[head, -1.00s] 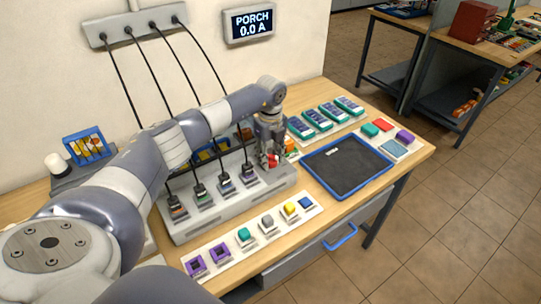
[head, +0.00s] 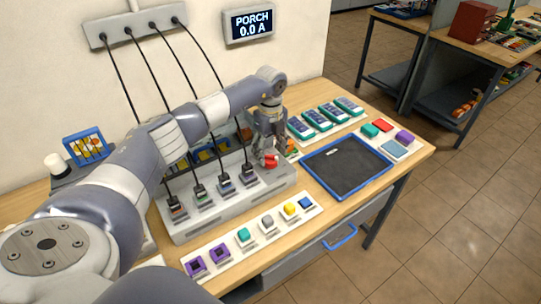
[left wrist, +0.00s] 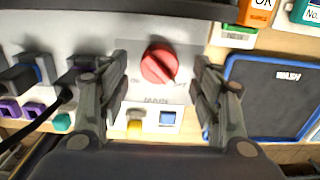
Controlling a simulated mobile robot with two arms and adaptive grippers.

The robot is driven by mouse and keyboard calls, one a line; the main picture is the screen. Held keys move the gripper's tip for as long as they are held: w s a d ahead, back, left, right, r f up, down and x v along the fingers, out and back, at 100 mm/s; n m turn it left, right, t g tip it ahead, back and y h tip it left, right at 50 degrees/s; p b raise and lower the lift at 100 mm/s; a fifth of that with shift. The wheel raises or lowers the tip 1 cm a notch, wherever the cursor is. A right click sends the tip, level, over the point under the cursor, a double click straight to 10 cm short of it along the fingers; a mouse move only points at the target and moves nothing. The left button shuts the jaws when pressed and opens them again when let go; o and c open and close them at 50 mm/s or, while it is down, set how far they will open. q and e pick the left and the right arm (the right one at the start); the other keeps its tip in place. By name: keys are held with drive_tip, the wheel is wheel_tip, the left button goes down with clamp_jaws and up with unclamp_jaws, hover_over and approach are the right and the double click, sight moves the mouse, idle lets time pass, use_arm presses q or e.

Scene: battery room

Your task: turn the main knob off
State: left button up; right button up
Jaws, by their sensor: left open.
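The main knob is a round red knob (left wrist: 159,64) on the grey panel (left wrist: 112,24), with "MAIN" printed below it. It also shows as a red spot in the head view (head: 271,160). In the wrist view its pointer ridge slants toward the lower right, toward a partly hidden label; the label at its left is small. My left gripper (left wrist: 161,98) is open, its two fingers on either side of the knob with a gap to each. In the head view the left gripper (head: 268,150) points down above the knob. My right gripper is not in view.
Black cables run from the wall strip (head: 135,29) into plugs on the panel, left of the knob. A blue-rimmed dark tray (head: 345,168) lies to the right. Coloured blocks stand on a white strip (head: 260,236) in front. The wall display (head: 248,24) reads "PORCH 0.0 A".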

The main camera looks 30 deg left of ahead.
sight(271, 156)
use_arm(q)
wheel_tip(271, 156, up, 10)
drive_tip(key=shift+f, duration=0.25)
idle(0.5)
